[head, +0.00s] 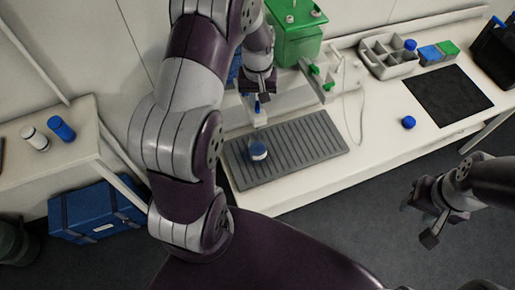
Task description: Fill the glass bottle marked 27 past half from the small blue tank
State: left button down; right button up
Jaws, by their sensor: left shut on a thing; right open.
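A small glass bottle (258,150) stands on the grey grooved tray (325,140), below a pale spout. It looks bluish inside; its marking and exact level cannot be read. The blue tank (235,71) is mostly hidden behind my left arm; only a strip of blue shows. My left gripper (258,96) points down above the bottle, shut at a small blue tap handle (257,107); the contact is partly hidden. My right gripper (430,220) is open and empty, over the floor in front of the bench at the right.
A green tank (293,42) with a green tap (316,71) stands right of my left gripper. A loose blue cap (408,122) lies near a black mat (447,95). A grey divided holder (386,57) is behind. A side shelf at left holds a white bottle (36,139) and a blue-topped one (61,128).

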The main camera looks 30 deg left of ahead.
pick_arm(q)
jog(key=shift+r+m, duration=0.1)
jog(key=shift+m, duration=0.8)
jog(key=m+p, duration=0.1)
jog(key=m, duration=0.7)
jog(key=shift+p, duration=0.35)
jog(key=m, duration=0.3)
jog(key=shift+m, duration=0.4)
jog(key=c, duration=1)
grip_release()
